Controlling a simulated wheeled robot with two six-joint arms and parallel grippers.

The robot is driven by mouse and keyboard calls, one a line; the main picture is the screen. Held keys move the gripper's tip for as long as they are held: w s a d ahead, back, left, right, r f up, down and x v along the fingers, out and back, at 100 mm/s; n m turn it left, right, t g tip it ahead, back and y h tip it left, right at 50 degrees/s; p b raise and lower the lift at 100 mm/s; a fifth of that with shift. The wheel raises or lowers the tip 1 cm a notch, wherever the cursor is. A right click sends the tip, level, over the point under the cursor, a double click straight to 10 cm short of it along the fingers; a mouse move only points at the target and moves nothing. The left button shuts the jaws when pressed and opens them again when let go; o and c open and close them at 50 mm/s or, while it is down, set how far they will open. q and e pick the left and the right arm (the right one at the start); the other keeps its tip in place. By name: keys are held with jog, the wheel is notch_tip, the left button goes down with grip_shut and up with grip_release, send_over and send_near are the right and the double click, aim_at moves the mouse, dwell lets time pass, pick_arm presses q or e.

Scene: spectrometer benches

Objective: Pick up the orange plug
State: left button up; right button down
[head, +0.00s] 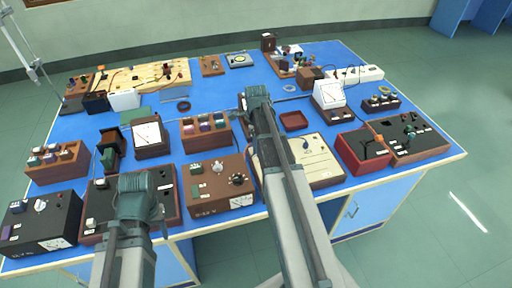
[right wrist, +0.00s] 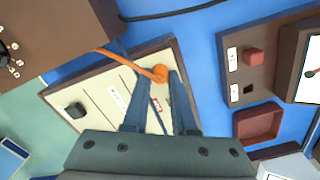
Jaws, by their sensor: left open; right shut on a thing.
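The orange plug (right wrist: 160,73) stands at the cream panel box (right wrist: 90,96), with its orange cable running off to the upper left in the right wrist view. My right gripper (right wrist: 156,84) is shut on the plug, with a blue finger on each side of it. In the head view my right arm reaches over the cream box (head: 323,166) and hides the plug and fingertips. My left gripper (head: 135,182) is open, above the front left of the bench, its fingers hardly visible.
A brown box with dials (head: 220,190) stands left of the cream box. A small red tray (head: 293,121) lies behind it, and a red box (head: 362,152) stands to its right. Several other instruments crowd the blue bench top (head: 221,98).

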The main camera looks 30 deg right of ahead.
pick_arm(q)
jog(key=shift+r, duration=0.15)
pick_arm(e)
jog(key=shift+r, duration=0.15)
pick_arm(q)
notch_tip(320, 180, up, 10)
jog(key=p, duration=1)
pick_arm(e)
notch_tip(320, 180, up, 10)
